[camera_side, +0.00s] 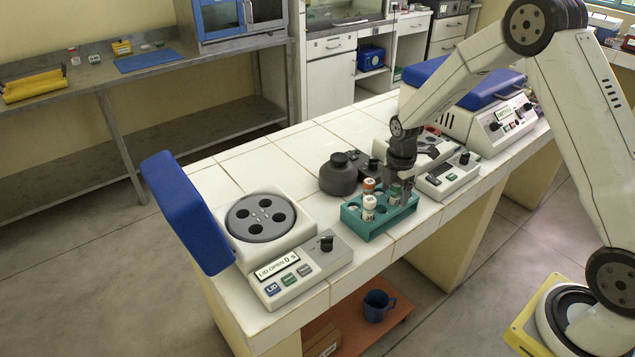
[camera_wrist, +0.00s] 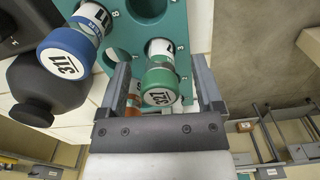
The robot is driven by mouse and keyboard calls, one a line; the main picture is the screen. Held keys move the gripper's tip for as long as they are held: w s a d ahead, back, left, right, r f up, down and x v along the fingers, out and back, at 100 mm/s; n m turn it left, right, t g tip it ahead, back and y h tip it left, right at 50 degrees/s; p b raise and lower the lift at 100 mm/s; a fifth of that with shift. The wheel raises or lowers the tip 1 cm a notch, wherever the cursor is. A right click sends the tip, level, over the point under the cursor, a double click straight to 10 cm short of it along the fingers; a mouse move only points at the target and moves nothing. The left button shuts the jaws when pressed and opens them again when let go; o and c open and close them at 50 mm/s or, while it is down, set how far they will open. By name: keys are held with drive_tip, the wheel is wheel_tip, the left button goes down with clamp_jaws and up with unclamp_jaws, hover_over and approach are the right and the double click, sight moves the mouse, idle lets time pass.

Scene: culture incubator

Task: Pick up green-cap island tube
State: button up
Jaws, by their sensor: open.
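The green-cap tube (camera_wrist: 161,82) stands in the teal rack in the wrist view, its cap between my two fingers with a gap on each side. My gripper (camera_wrist: 162,74) is open around it, not closed on it. In the side view my gripper (camera_side: 398,178) points down over the back right part of the teal rack (camera_side: 378,228), and the green-cap tube (camera_side: 394,191) shows just below it, partly covered. A blue-cap tube (camera_wrist: 68,48) stands in the rack to the left in the wrist view.
A dark round bottle (camera_side: 338,176) is behind the rack. An open-lidded centrifuge (camera_side: 262,217) stands to the left, and a white device (camera_side: 448,178) to the right.

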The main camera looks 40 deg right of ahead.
drive_tip(key=shift+c, duration=0.2)
clamp_jaws()
drive_tip(key=shift+r, duration=0.1)
drive_tip(key=shift+r, duration=4.95)
